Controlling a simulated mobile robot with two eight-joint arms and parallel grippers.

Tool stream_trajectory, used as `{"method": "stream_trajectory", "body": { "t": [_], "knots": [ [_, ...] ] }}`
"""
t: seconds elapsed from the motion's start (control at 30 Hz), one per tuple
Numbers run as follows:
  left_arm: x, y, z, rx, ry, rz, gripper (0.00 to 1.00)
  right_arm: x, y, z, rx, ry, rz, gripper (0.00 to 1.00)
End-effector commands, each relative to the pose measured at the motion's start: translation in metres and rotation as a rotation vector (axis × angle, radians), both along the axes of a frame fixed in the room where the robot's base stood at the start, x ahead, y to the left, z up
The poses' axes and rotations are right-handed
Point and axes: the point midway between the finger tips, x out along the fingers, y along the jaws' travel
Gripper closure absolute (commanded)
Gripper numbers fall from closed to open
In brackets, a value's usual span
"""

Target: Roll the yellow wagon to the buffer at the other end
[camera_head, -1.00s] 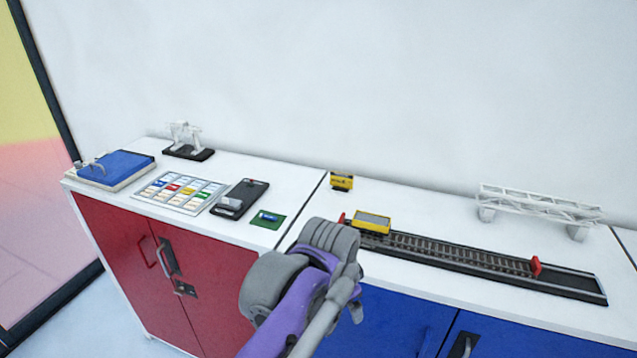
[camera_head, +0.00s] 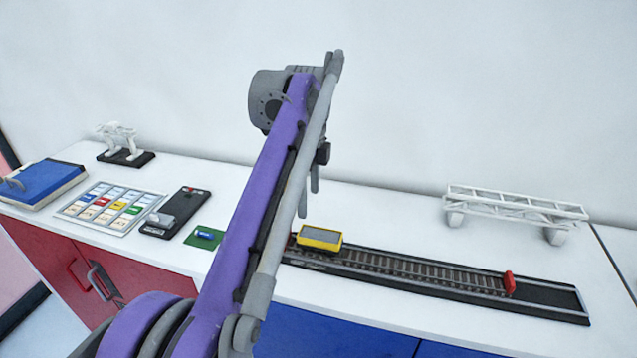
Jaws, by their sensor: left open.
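The yellow wagon (camera_head: 320,237), with a grey top, stands on the left end of the dark track (camera_head: 410,268). A red buffer (camera_head: 509,284) stands towards the track's right end. The left end of the track is hidden behind my left arm. My left gripper (camera_head: 308,202) is open, with its fingers pointing down above and slightly left of the wagon in the picture. I see no contact with the wagon, though the exact gap is hard to judge. My right gripper is not in view.
A white gantry bridge model (camera_head: 515,210) stands behind the track at the right. Left of my arm are a green mat (camera_head: 204,237), a black device (camera_head: 176,213), a label board (camera_head: 108,207), a blue-topped box (camera_head: 44,183) and a white model (camera_head: 121,142). The countertop before the track is clear.

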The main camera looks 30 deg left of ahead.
Motion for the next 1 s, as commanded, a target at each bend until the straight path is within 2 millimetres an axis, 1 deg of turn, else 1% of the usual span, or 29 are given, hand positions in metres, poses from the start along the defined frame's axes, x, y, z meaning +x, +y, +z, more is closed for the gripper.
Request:
{"method": "stream_trajectory", "body": {
  "t": [0.17, 0.4, 0.6, 0.77, 1.0],
  "knots": [
    [-0.001, 0.000, -0.026, 0.001, 0.002, 0.000, 0.07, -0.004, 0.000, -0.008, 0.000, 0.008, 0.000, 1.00],
    [-0.001, 0.000, -0.070, 0.000, 0.002, 0.000, 0.07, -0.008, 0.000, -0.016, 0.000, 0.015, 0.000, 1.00],
    [-0.001, 0.000, -0.096, 0.000, 0.000, 0.001, 0.07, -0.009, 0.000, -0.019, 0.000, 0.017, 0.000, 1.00],
    [-0.001, 0.000, -0.105, 0.000, 0.000, 0.001, 0.07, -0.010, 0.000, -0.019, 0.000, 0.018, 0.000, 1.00],
    [-0.001, 0.000, -0.106, 0.000, -0.001, 0.001, 0.07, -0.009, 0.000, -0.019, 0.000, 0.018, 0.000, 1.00]
  ]
}}
